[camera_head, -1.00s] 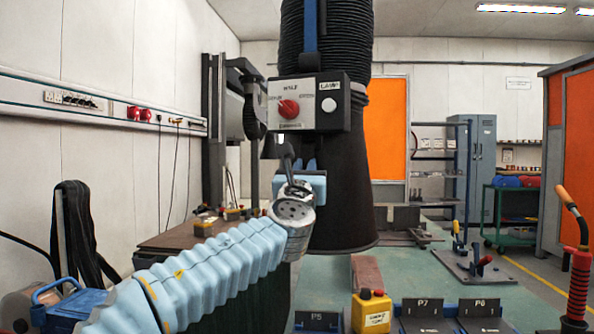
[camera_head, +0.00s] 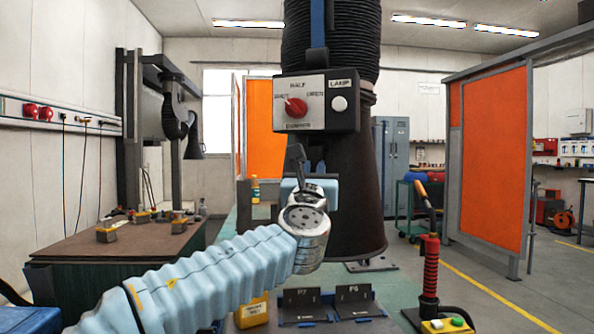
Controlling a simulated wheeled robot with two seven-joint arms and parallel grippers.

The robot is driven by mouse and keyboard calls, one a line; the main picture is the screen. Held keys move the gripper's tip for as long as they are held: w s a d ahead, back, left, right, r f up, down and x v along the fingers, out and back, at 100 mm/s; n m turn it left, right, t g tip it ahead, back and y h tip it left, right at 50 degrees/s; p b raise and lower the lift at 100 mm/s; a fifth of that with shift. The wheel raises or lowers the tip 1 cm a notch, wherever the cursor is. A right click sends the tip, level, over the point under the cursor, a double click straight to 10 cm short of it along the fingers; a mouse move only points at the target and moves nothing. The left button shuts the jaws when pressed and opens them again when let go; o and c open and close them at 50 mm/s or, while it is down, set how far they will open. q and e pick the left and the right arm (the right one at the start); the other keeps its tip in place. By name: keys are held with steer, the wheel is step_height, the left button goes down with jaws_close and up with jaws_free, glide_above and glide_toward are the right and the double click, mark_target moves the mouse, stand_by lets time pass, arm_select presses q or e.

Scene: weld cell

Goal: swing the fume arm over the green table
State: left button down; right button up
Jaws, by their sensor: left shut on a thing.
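The fume arm has a black ribbed hose (camera_head: 335,40) and a dark conical hood (camera_head: 357,190), hanging upright in the middle of the head view. A control box (camera_head: 315,102) with a red knob and a white lamp button is on its front. My left gripper (camera_head: 306,180) is shut at the hood's front, just below the box; the part it grips is mostly hidden behind my wrist. The green table (camera_head: 398,290) lies below and behind the hood, and the hood's lower rim shows against it. My right gripper is not in view.
Plates marked P7 (camera_head: 301,303) and P6 (camera_head: 354,299) and a yellow box (camera_head: 252,312) are at the green table's near side. A red-handled torch (camera_head: 429,265) stands to the right. A brown-topped bench (camera_head: 120,243) is at left, an orange screen (camera_head: 495,160) at right.

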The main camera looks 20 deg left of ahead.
arm_select(q)
steer(key=shift+d+r, duration=0.1)
steer(key=shift+d, duration=0.2)
steer(key=c, duration=1.1)
jaws_free()
steer(key=shift+a, duration=0.1)
steer(key=b+v, duration=0.4)
steer(key=v, duration=0.9)
steer(key=shift+s+f, duration=0.25)
steer(key=shift+s, duration=0.05)
